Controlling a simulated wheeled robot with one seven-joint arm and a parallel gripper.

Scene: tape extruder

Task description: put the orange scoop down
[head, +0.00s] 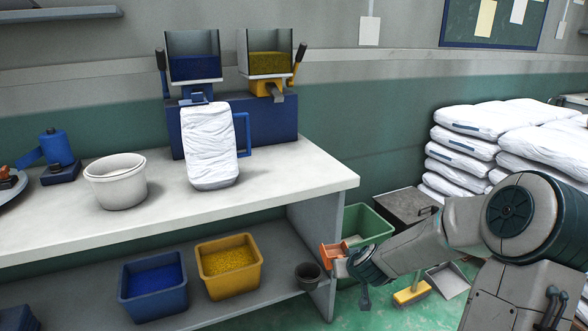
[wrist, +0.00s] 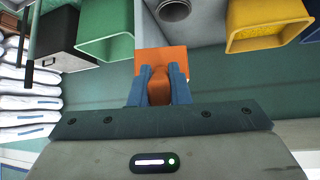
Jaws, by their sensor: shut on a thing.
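The orange scoop (head: 333,253) is at the end of my arm in the head view, in front of the table's right side panel. The wrist view shows the orange scoop (wrist: 162,62) with its handle between the two blue fingers of my gripper (wrist: 159,85). My gripper (head: 345,266) is shut on the handle and holds the scoop off any surface that I can see. The inside of the scoop is too small to make out.
The white table (head: 270,207) has a clear right end. Its lower shelf holds a blue bin (head: 152,299), a yellow bin (head: 229,285) and a dark grey pot (head: 308,281). A green bin (head: 370,222) stands behind the scoop.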

